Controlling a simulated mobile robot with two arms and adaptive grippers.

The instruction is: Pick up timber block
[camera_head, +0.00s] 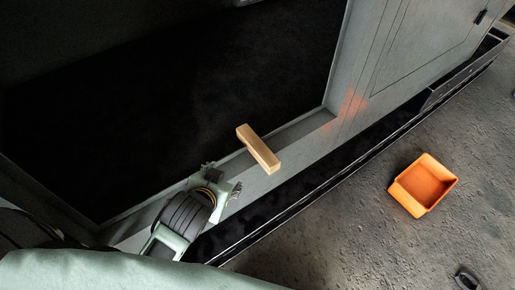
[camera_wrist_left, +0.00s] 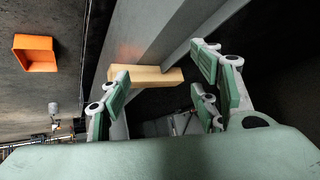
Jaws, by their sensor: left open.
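The timber block (camera_head: 258,149) is a short, pale wooden bar. In the head view it lies across the grey ledge at the front edge of the dark enclosure, with one end over the inside. My left gripper (camera_head: 222,186) is to the lower left of the block, apart from it. In the left wrist view the block (camera_wrist_left: 146,77) shows beyond the spread fingers of my left gripper (camera_wrist_left: 162,95), nearer the left finger. The fingers are open with nothing held between them. My right gripper is not in view.
The enclosure's grey front ledge (camera_head: 300,132) runs diagonally, with a dark, deep interior behind it. A grey door panel (camera_head: 420,45) stands at upper right. An orange bin (camera_head: 423,186) sits on the rough floor at right. A dark trough runs below the ledge.

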